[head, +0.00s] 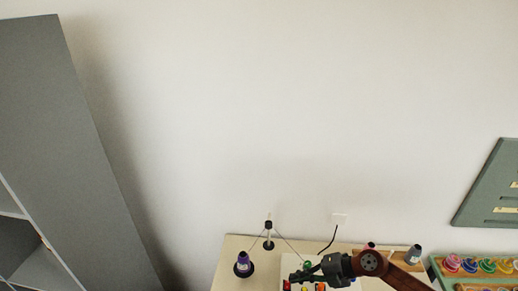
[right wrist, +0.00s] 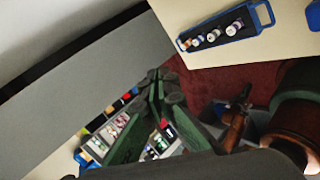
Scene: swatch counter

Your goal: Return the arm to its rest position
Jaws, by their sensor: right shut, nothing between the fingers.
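My right gripper (head: 300,277) reaches in from the lower right in the head view, over the pale counter (head: 232,250). In the right wrist view its dark green fingers (right wrist: 160,80) come together at the tips, shut and empty. My right arm hides part of the counter behind it. My left gripper is not in view.
A purple spool (head: 243,263) and a black-topped post (head: 268,236) stand left of the gripper. A grey cabinet (head: 60,130) stands at far left. The right wrist view shows a blue tray (right wrist: 190,47) of spools.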

